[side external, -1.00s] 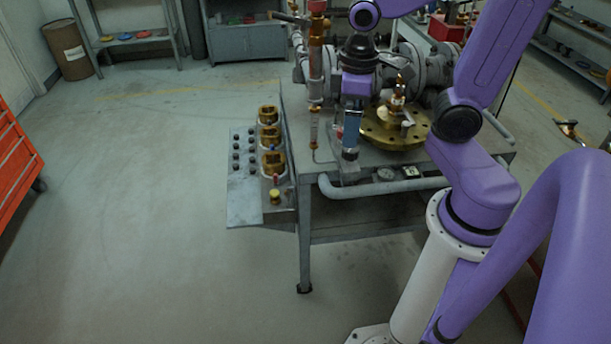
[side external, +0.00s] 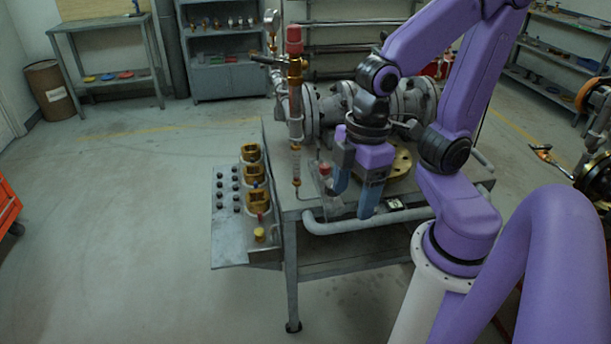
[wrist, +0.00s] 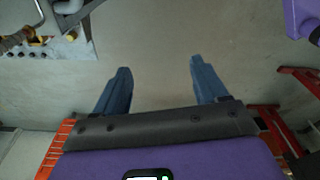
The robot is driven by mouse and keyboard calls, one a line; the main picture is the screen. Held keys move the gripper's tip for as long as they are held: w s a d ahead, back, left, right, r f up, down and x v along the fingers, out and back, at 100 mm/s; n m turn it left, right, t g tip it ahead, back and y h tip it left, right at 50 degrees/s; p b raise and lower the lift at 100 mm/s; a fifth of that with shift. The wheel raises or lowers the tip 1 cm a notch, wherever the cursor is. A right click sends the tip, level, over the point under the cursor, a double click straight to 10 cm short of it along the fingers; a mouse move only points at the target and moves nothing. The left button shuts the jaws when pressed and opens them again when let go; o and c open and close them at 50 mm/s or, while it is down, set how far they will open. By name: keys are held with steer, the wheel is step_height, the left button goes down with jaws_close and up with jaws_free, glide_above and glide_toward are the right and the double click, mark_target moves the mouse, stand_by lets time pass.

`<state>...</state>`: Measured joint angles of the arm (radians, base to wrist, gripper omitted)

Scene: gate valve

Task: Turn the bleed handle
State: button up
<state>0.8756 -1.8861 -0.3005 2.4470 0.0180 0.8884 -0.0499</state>
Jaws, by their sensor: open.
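My gripper (side external: 352,203) is open and points down near the front edge of the grey valve table (side external: 312,205). In the wrist view my gripper (wrist: 160,66) shows two blue fingers spread apart with only floor between them. A brass round flange (side external: 401,164) lies on the table, partly hidden behind my gripper. A small red-topped part (side external: 325,170) stands just left of the fingers; I cannot tell if they touch. I cannot tell which part is the bleed handle; the fitting on the flange is hidden by my gripper.
A red-capped upright pipe (side external: 295,90) stands left of my gripper, and a grey flanged valve body (side external: 345,95) lies behind. A side panel (side external: 230,220) with brass blocks and black knobs juts out left. A grey rail (side external: 340,226) runs along the front.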

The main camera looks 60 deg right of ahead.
steer(key=w+d+r+m+t+y, duration=0.1)
steer(key=w+d+r+m+t, duration=0.15)
steer(key=w+r, duration=0.75)
steer(key=w+d+r+m+t+y, duration=0.15)
steer(key=w+r+t, duration=0.3)
steer(key=w, duration=0.95)
steer(key=w+d+r+m+t+h, duration=0.2)
steer(key=w+d+r+t+h, duration=0.15)
steer(key=d+r, duration=0.7)
steer(key=w+d+r+m+t+h, duration=0.25)
steer(key=w+d+r, duration=0.4)
steer(key=d, duration=0.65)
steer(key=n+g+y, duration=0.3)
steer(key=n+g, duration=0.2)
steer(key=g, duration=0.9)
glide_above(318, 144)
step_height(318, 144, down, 36)
steer(key=shift+m+h, duration=0.25)
step_height(318, 144, down, 17)
steer(key=shift+f, duration=0.15)
